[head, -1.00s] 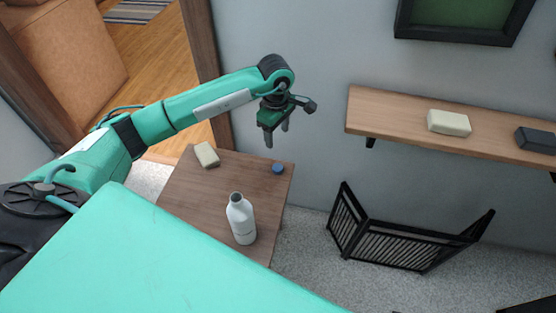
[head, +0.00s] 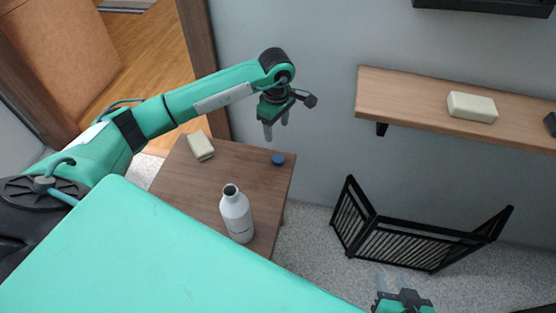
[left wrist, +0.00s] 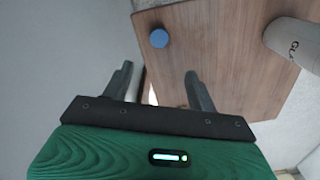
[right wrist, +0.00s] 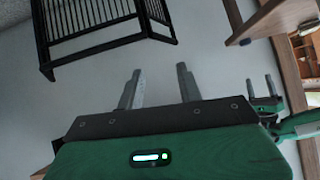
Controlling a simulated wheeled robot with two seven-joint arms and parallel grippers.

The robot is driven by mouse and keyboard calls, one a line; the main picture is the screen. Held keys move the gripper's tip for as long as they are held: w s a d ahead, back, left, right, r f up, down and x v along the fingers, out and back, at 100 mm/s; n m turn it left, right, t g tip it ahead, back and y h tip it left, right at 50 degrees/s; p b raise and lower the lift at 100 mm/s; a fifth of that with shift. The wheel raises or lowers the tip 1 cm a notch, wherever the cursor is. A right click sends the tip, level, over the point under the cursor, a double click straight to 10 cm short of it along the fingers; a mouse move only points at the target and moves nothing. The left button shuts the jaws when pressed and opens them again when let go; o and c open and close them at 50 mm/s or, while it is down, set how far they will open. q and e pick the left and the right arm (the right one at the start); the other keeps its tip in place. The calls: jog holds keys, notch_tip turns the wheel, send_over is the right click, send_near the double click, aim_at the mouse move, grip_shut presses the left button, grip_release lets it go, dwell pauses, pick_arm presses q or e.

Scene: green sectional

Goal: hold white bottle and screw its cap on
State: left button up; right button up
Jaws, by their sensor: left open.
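The white bottle (head: 238,218) stands upright on the small brown table (head: 240,165), with its dark open mouth facing up. It also shows at the right edge of the left wrist view (left wrist: 297,42). The blue cap (head: 278,159) lies on the table near its back right corner, apart from the bottle; the left wrist view shows it beyond the fingers (left wrist: 159,38). My left gripper (head: 276,128) is open and empty, above and behind the cap. My right gripper (head: 388,278) is at the bottom edge of the head view; its fingers (right wrist: 159,70) are apart and empty.
A cream block (head: 201,146) lies on the table's back left. A wooden wall shelf (head: 410,103) holds another cream block (head: 472,107) and a dark object. A black slatted rack (head: 405,245) stands on the carpet right of the table.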

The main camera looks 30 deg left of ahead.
pick_arm(q)
jog(key=b, duration=0.1)
send_over(279, 159)
jog(key=f, duration=0.7)
jog(key=shift+a+f, duration=0.35)
jog(key=shift+f, duration=0.45)
pick_arm(e)
jog(key=shift+w+a+t+y, duration=0.15)
jog(key=shift+a+t+y, duration=0.15)
jog(key=shift+a, duration=0.25)
jog(key=shift+w+a+t+y, duration=0.15)
jog(key=shift+a+t+y, duration=0.05)
jog(key=shift+a+t, duration=0.25)
pick_arm(q)
jog(key=f, duration=0.3)
jog(key=f+b, duration=0.1)
jog(key=shift+d+f, duration=0.35)
jog(key=shift+f, duration=0.3)
pick_arm(e)
jog(key=shift+w+a+r+t+y, duration=0.1)
jog(key=shift+a+r+t+y, duration=0.05)
jog(key=shift+a+t, duration=0.25)
jog(key=shift+a+r+t+y, duration=0.15)
jog(key=shift+a+t, duration=0.1)
jog(key=shift+a, duration=0.2)
jog(key=shift+f, duration=0.1)
pick_arm(q)
jog(key=c, duration=1.1)
